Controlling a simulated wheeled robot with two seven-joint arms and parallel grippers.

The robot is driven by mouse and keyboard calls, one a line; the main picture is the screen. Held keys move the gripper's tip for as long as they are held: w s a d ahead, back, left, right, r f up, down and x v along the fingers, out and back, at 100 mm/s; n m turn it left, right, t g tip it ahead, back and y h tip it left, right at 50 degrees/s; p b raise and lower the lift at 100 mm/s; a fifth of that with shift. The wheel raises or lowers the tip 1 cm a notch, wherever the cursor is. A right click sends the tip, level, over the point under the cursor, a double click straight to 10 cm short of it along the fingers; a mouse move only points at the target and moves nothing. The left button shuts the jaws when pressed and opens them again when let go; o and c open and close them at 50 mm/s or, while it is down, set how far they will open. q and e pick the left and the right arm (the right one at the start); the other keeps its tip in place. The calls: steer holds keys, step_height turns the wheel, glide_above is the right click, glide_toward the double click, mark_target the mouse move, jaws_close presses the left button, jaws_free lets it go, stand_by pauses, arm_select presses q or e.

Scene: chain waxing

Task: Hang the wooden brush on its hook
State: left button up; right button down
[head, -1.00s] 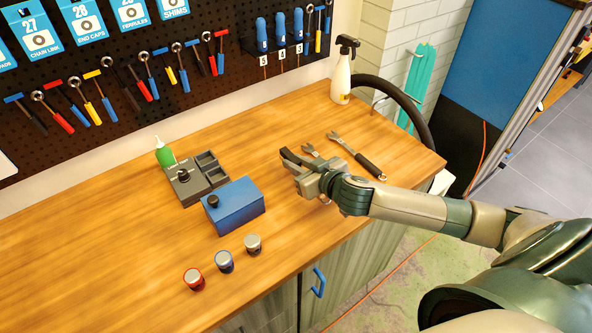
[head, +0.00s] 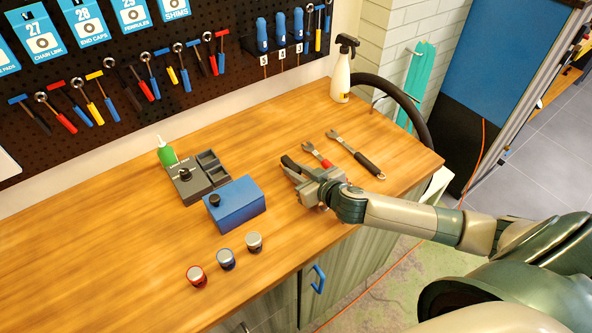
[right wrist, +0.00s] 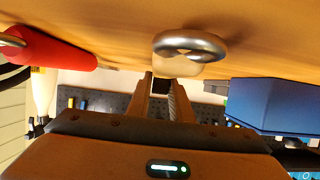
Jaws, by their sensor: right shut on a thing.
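My right gripper (head: 296,172) is low over the right part of the bench, beside the red-gripped wrench. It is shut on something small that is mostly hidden. In the right wrist view, a pale wood-coloured piece (right wrist: 178,68) with a silver ring (right wrist: 190,45) shows just beyond my fingers (right wrist: 160,92); it seems to be the end of the wooden brush, but its full shape is hidden. I cannot make out a brush in the head view, nor tell which hook is the brush's own. My left gripper is not in view.
The black pegboard (head: 120,150) with several tools stands behind the bench. A blue box (head: 238,205), several small jars, and a grey tray lie to the left. Two wrenches (head: 355,155) lie by my gripper; a spray bottle (head: 342,75) stands behind them. The bench's far left is clear.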

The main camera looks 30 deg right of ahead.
steer(key=c, duration=1.6)
jaws_free()
steer(key=shift+f, duration=0.1)
steer(key=shift+s+b, duration=0.2)
steer(key=shift+b, duration=0.15)
steer(key=b+v, duration=0.1)
steer(key=v, duration=0.1)
steer(key=b+v, duration=0.1)
steer(key=v, duration=0.1)
steer(key=shift+s+d+f+b, duration=0.15)
steer(key=shift+s+d+b, duration=0.1)
steer(key=shift+b, duration=0.15)
steer(key=b+v, duration=0.1)
steer(key=v, duration=0.4)
steer(key=b+v, duration=0.1)
steer(key=v, duration=0.5)
steer(key=shift+w+r+b, duration=0.15)
steer(key=shift+r+b, duration=0.05)
steer(key=shift+b, duration=0.15)
steer(key=shift+p+v, duration=0.45)
steer(key=shift+v, duration=0.45)
